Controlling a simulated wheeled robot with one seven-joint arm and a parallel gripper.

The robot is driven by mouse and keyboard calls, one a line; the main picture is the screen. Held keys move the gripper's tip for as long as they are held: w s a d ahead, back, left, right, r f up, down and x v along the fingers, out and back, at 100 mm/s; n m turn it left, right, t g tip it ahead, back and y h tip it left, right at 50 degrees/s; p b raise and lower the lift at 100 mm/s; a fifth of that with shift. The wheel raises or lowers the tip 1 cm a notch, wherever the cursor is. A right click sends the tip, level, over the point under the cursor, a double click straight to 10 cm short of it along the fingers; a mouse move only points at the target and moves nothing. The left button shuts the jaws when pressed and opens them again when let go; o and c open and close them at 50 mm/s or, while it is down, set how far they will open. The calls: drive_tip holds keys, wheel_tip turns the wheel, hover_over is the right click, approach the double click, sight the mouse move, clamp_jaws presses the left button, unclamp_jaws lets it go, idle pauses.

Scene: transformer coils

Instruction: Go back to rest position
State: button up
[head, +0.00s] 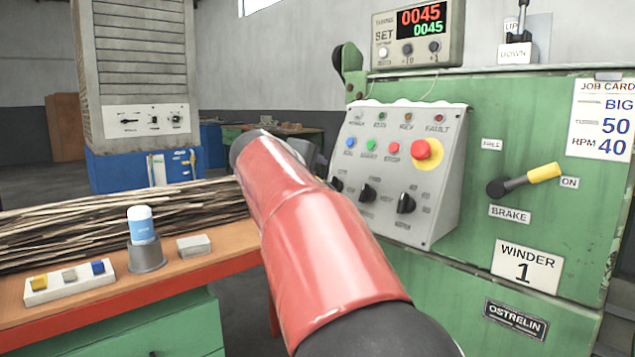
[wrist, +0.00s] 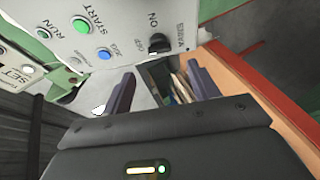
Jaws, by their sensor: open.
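My gripper (wrist: 160,92) is open in the wrist view, its two dark fingers apart with nothing held between them. The tilted grey control panel (wrist: 110,40) lies just beyond the fingers in that view, with a green START button, a blue JOG button and a black knob turned near ON. In the head view my red arm reaches forward to the left of the same panel (head: 385,215) and hides the gripper. The panel there carries blue, green and red buttons, a red emergency button (head: 421,149) and several black knobs.
The green winder (head: 520,130) fills the right side, with a yellow brake handle (head: 544,172) by the ON label. A wooden bench (head: 225,248) at left holds a blue-and-white container (head: 141,222) in a grey cup, a button strip (head: 70,283) and a small grey block (head: 194,246).

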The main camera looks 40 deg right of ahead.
idle(0.4)
drive_tip(key=s+a+f+m+y, duration=0.2)
drive_tip(key=s+a+f+y, duration=0.4)
drive_tip(key=s+a+f, duration=0.6)
drive_tip(key=s+a+f+m+y, duration=0.2)
drive_tip(key=s+a+f+y, duration=0.4)
drive_tip(key=s+a+f, duration=0.6)
drive_tip(key=a+f, duration=0.3)
drive_tip(key=f, duration=0.1)
drive_tip(key=shift+f+g, duration=0.3)
drive_tip(key=shift+g, duration=0.1)
